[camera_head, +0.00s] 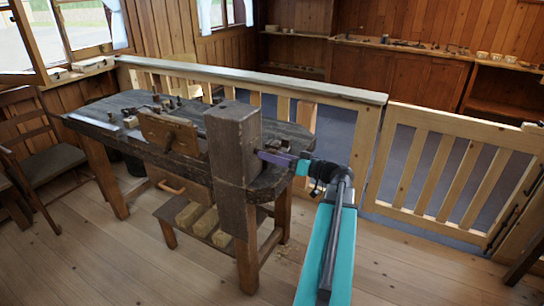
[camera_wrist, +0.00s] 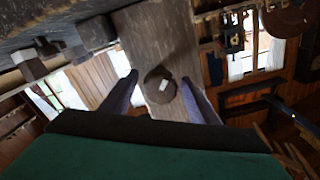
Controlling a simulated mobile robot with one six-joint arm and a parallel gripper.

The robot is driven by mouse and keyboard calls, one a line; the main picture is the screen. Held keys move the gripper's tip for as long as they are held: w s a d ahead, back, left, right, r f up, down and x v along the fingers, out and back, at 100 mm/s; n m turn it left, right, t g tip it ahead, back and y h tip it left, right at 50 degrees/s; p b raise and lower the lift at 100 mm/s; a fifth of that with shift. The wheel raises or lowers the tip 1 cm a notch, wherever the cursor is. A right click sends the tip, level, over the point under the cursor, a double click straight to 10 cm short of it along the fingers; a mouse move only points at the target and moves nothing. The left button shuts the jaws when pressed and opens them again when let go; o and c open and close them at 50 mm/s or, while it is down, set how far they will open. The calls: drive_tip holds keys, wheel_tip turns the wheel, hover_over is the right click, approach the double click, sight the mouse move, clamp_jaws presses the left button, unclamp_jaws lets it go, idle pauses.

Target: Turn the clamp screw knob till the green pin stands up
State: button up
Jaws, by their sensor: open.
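A dark round knob (camera_wrist: 158,92) with a small pale mark (camera_wrist: 164,86) on its face shows in the wrist view, set on a wooden post (camera_wrist: 165,30). My gripper (camera_wrist: 160,78) is open, with one purple finger on each side of the knob. I cannot tell whether the fingers touch it. In the head view my gripper (camera_head: 274,158) reaches the right side of the thick wooden post (camera_head: 232,150) at the bench's near end, and the knob is hidden there. I cannot make out a green pin in either view.
The workbench (camera_head: 110,100) carries a wooden block fixture (camera_head: 168,132) and small tools. Wood blocks (camera_head: 205,218) lie on its lower shelf. A wooden railing (camera_head: 320,88) runs behind, with a slatted gate (camera_head: 450,165) at right. A chair (camera_head: 45,160) stands at left. Floor at front is clear.

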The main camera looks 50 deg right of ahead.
drive_tip(key=c, duration=1)
drive_tip(key=shift+c, duration=0.2)
drive_tip(key=shift+m, duration=0.4)
